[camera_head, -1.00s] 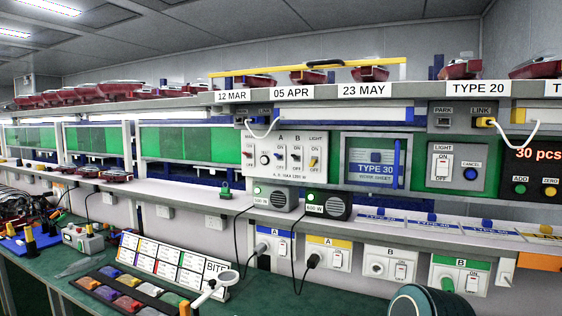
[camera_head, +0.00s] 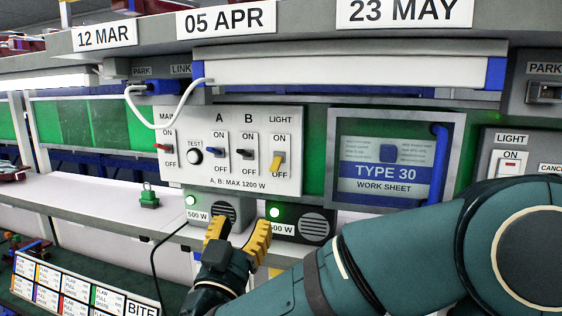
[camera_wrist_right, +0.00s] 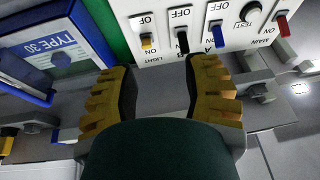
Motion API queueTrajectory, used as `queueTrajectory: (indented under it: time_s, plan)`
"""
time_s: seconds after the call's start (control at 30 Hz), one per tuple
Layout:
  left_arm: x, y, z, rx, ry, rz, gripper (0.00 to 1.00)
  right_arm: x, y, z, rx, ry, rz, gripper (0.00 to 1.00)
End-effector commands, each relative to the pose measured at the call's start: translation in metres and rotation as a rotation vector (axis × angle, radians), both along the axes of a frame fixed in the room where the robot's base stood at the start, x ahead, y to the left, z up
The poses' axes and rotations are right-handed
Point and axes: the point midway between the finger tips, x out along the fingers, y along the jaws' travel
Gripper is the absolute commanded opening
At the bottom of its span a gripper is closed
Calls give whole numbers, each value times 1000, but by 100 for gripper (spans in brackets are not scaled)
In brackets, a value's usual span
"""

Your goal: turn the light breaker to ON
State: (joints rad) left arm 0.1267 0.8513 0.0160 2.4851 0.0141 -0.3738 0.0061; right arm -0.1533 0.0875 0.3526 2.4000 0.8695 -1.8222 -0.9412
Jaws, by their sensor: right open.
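The light breaker (camera_head: 278,161) is a yellow lever on a white panel (camera_head: 232,184), under the word LIGHT. Its lever appears tilted down toward OFF. In the right wrist view the light breaker (camera_wrist_right: 147,41) shows upside down, past the fingertips and between them, nearer the left one. My right gripper (camera_head: 237,232) has yellow fingers, is open and empty, and shows below the panel in front of the 500 W boxes. In the right wrist view my right gripper (camera_wrist_right: 160,70) touches no lever that I can see. My left gripper is not in view.
Red main (camera_head: 162,147), blue A (camera_head: 215,153) and black B (camera_head: 245,153) levers and a TEST knob (camera_head: 194,156) sit left of the light breaker. A TYPE 30 work sheet frame (camera_head: 392,118) stands to its right. Two speaker-like 500 W boxes (camera_head: 222,209) with green lamps sit below.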

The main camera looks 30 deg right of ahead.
Motion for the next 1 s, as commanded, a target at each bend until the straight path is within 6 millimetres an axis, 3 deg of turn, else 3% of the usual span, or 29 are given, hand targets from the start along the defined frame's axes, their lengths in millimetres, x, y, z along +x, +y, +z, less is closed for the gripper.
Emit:
queueTrajectory:
  time_s: [0.1, 0.23, 0.8, 1.0]
  plan:
    - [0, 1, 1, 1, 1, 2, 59, -16, -6, 17, -11, -30, -66, 48]
    - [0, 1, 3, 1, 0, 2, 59, -14, -14, 24, -13, -34, -86, 48]
    - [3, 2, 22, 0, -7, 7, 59, 48, -86, 62, -14, -33, -81, 48]
    - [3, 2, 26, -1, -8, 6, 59, 60, -100, 69, -13, -34, -78, 48]
